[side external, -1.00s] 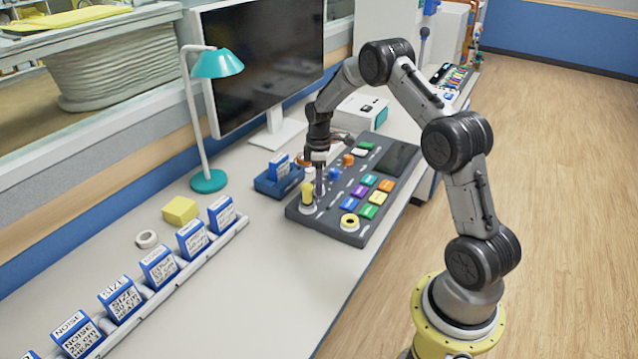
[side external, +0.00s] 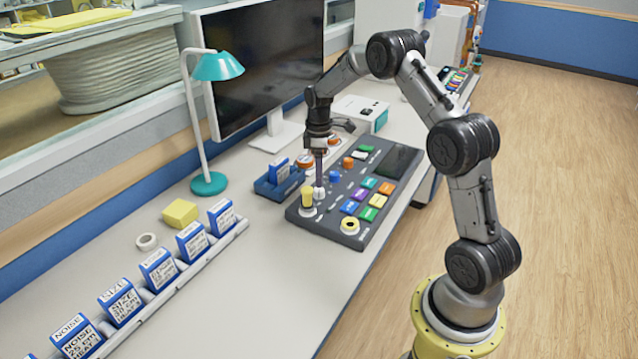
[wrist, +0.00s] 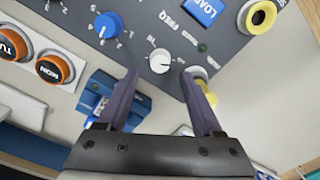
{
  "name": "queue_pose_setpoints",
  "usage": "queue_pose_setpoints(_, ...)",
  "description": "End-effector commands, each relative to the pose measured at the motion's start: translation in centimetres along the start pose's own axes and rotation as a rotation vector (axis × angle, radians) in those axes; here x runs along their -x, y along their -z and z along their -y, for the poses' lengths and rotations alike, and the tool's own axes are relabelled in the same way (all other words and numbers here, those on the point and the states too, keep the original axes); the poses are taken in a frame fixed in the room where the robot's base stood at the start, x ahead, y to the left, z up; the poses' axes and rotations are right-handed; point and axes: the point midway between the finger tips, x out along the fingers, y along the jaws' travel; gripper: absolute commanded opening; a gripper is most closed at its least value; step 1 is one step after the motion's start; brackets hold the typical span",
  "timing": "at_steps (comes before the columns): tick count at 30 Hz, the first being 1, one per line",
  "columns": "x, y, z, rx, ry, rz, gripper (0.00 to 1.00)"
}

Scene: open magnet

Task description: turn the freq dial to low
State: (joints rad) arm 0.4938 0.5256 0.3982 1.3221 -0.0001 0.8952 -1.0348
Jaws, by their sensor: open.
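The freq dial is a white knob (wrist: 160,61) with a pointer mark, beside the printed FREQ label on the grey console (wrist: 225,45). In the side view the white dial (side external: 319,193) shows just under my fingers, near the console's left end. My gripper (wrist: 160,74) is open and empty. In the wrist view its two dark purple fingers stand either side of the dial, with the dial just beyond the line of the tips. In the side view my gripper (side external: 319,180) points down over the dial. It looks slightly above it; contact cannot be told. The LOW mark is not readable.
A yellow-topped control (side external: 307,196) stands close beside the dial, near one finger. A blue dial (side external: 335,176) is on the other side. Coloured buttons (side external: 368,196) fill the console's right.

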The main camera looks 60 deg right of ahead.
Motion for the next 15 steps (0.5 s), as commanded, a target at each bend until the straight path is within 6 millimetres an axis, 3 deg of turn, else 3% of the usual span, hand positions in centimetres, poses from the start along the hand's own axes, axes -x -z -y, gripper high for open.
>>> queue_pose_setpoints(6, 5.0, 0.1, -0.1, 0.001, -0.005, -0.003, 0.67)
queue_pose_setpoints(15, 8.6, 0.0, 0.0, 0.001, -0.002, -0.001, 0.67)
